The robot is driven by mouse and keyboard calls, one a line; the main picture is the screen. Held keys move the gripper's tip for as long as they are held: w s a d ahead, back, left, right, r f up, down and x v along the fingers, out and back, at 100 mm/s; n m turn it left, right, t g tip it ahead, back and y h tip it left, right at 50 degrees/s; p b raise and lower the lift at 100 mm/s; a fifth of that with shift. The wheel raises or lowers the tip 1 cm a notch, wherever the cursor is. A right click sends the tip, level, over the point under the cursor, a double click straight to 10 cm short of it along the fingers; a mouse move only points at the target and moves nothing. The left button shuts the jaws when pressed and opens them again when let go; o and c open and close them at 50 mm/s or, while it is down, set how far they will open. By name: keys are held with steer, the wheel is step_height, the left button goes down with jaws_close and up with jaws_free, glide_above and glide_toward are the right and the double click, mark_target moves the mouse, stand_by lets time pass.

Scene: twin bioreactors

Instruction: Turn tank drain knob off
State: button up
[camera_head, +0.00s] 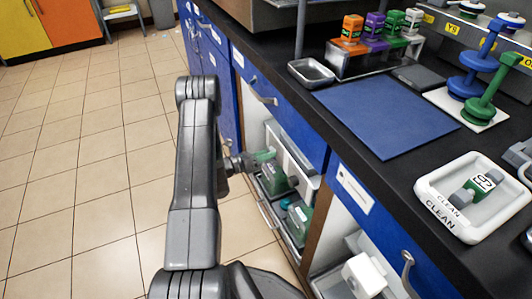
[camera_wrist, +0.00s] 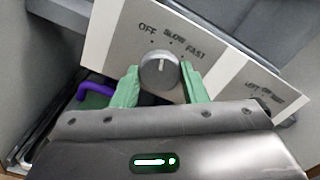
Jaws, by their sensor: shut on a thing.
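The round grey drain knob (camera_wrist: 160,75) sits on a white panel (camera_wrist: 118,35) marked OFF, SLOW and FAST in the wrist view. A pale line on the knob points nearly straight up in the picture, at about the gap between the OFF and SLOW dots. My gripper (camera_wrist: 160,84) has its green fingers on either side of the knob and is shut on it. In the head view, my gripper (camera_head: 264,156) reaches into an open bay under the counter, and the knob is hidden there.
A purple tube (camera_wrist: 95,91) lies to the left. In the head view, green-tinted vessels (camera_head: 298,220) stand in the bay, and tiled floor (camera_head: 85,170) is clear at left.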

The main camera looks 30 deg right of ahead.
steer(key=n+p, duration=0.1)
steer(key=n, duration=0.3)
steer(key=shift+n, duration=0.3)
stand_by(0.3)
steer(key=o, duration=1)
steer(key=a+p, duration=0.1)
steer(key=a, duration=0.3)
steer(key=w+a+p, duration=0.1)
steer(key=a, duration=0.4)
steer(key=a+p, duration=0.1)
steer(key=a, duration=0.3)
steer(key=shift+w+a, duration=0.2)
steer(key=shift+a, duration=0.2)
steer(key=shift+d, duration=0.15)
steer(key=d+b, duration=0.1)
steer(key=d, duration=0.3)
steer(key=s+d, duration=0.1)
steer(key=d, duration=0.4)
steer(key=d+b, duration=0.1)
steer(key=d, duration=0.3)
steer(key=shift+s+d+b, duration=0.25)
steer(key=shift+b, duration=0.1)
